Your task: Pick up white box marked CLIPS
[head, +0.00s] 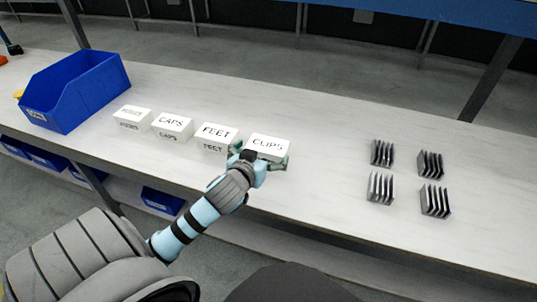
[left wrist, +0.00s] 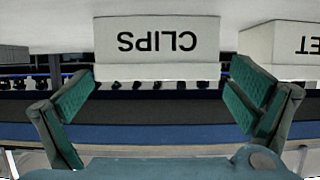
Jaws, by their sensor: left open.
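The white box marked CLIPS (head: 267,144) stands on the bench at the right end of a row of white boxes. It also shows upside down in the left wrist view (left wrist: 156,42), between and beyond the fingers. My left gripper (head: 259,156) is at the near side of this box, with its fingers spread toward the box's two sides. In the left wrist view the left gripper (left wrist: 160,98) is open with nothing between its pads. The gripper hides the lower front of the box in the head view. My right gripper is not in view.
A blue bin (head: 85,92) is at the far left. Several dark finned parts (head: 382,153) stand on the right. The bench between is clear.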

